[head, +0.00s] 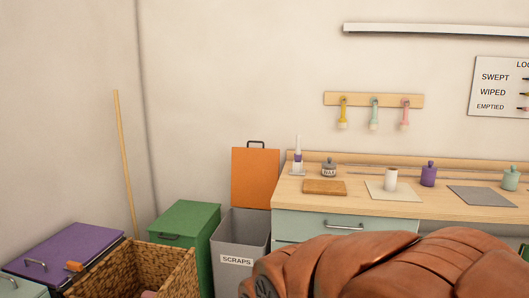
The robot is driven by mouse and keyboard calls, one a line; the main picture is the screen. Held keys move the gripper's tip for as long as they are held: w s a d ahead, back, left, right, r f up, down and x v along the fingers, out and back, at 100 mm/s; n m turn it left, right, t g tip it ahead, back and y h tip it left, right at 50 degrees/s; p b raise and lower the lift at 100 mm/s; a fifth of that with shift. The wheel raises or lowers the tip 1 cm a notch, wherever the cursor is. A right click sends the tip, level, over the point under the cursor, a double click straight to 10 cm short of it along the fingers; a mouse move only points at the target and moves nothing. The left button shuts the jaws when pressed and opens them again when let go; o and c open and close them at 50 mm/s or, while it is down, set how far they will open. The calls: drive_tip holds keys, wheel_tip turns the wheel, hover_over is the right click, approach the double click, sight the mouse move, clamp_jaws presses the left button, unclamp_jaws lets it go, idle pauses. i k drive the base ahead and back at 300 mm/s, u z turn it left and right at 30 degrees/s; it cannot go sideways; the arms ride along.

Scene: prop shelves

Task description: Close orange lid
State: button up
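The orange lid (255,177) stands upright, open, at the back of a grey bin (240,244) labelled "SCRAPS". It has a dark handle on its top edge. The bin's mouth is open, and its inside is only partly visible. A large brown, creased, leather-like shape (400,265) at the bottom right hides the bin's lower right part. My gripper is not in view.
A green lidded bin (185,222) stands left of the grey bin, with a wicker basket (165,268) in front. A purple-lidded bin (70,255) is at far left. A wooden-topped counter (345,207) with small items stands right of the lid.

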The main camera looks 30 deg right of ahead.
sight(256, 171)
drive_tip(key=z, duration=0.45)
drive_tip(key=i, duration=1.3)
drive_tip(key=z, duration=0.9)
drive_tip(key=k, duration=0.6)
drive_tip(key=z, duration=0.75)
drive_tip(key=i, duration=0.55)
drive_tip(key=u, duration=0.65)
drive_tip(key=i, duration=0.7)
drive_tip(key=u, duration=0.95)
drive_tip(key=i, duration=0.2)
drive_tip(key=u, duration=0.25)
